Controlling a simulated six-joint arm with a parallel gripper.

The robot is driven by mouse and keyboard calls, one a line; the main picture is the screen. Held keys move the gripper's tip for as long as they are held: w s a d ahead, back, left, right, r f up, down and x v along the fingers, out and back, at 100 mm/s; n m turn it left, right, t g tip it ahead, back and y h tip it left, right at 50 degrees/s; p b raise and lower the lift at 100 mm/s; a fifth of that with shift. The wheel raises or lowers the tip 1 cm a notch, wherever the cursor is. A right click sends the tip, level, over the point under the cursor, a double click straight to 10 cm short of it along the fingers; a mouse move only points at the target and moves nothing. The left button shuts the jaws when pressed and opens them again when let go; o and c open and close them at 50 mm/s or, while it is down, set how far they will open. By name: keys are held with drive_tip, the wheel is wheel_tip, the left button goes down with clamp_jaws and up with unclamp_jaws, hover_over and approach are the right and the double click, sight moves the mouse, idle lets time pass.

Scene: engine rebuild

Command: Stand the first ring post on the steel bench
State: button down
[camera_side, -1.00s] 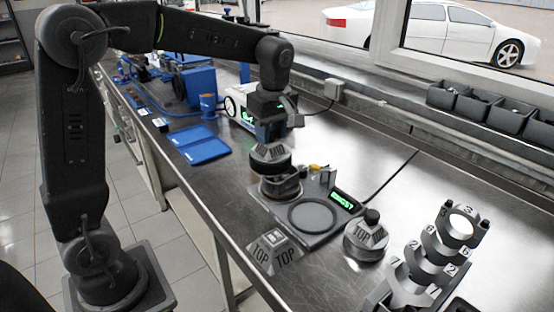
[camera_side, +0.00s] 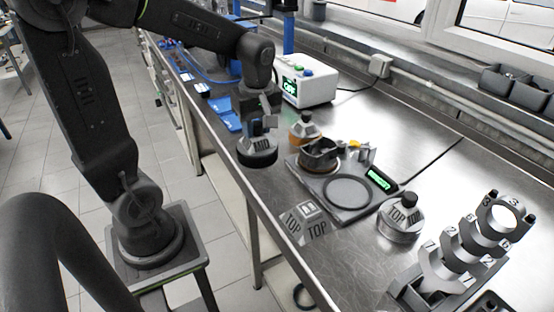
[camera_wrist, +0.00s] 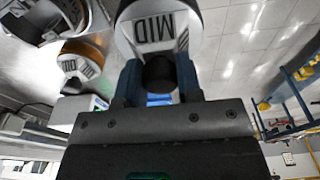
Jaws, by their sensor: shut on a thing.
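My gripper (camera_side: 258,118) is shut on the black knob of a grey post marked MID (camera_side: 258,148) with a dark round base. The post is upright by the front edge of the steel bench (camera_side: 345,255); I cannot tell whether its base touches the bench. In the wrist view the blue fingers (camera_wrist: 158,88) hold the knob of this MID post (camera_wrist: 158,32). Another post with an orange-brown base (camera_side: 304,130) stands behind and right of it; it also shows in the wrist view (camera_wrist: 80,62). A post marked TOP (camera_side: 400,216) stands at the right.
A grey device with a ring (camera_side: 347,190), a dark cup (camera_side: 320,153) and a green display stands right of the held post. A numbered cradle (camera_side: 465,240) is at far right. A white box (camera_side: 306,88) stands behind.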

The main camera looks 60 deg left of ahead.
sight(276, 149)
drive_tip(key=w+d+f, duration=0.1)
drive_tip(key=d, duration=0.1)
drive_tip(key=w+d+f, duration=0.2)
drive_tip(key=shift+f, duration=2)
drive_tip(key=shift+f, duration=0.1)
drive_tip(key=c, duration=0.8)
unclamp_jaws()
wheel_tip(276, 149, up, 11)
drive_tip(key=d, duration=0.1)
drive_tip(key=s+d+m+t, duration=0.2)
drive_tip(key=s+m, duration=0.1)
drive_tip(key=m, duration=0.3)
drive_tip(key=s+d+r+m+t+h, duration=0.1)
drive_tip(key=s+d+m, duration=0.1)
drive_tip(key=s+m, duration=0.2)
drive_tip(key=s+d+m+t, duration=0.2)
drive_tip(key=s+d+m, duration=0.1)
drive_tip(key=m, duration=0.5)
drive_tip(key=shift+s+r+t, duration=0.3)
drive_tip(key=shift+s+r, duration=0.1)
drive_tip(key=shift+s, duration=0.1)
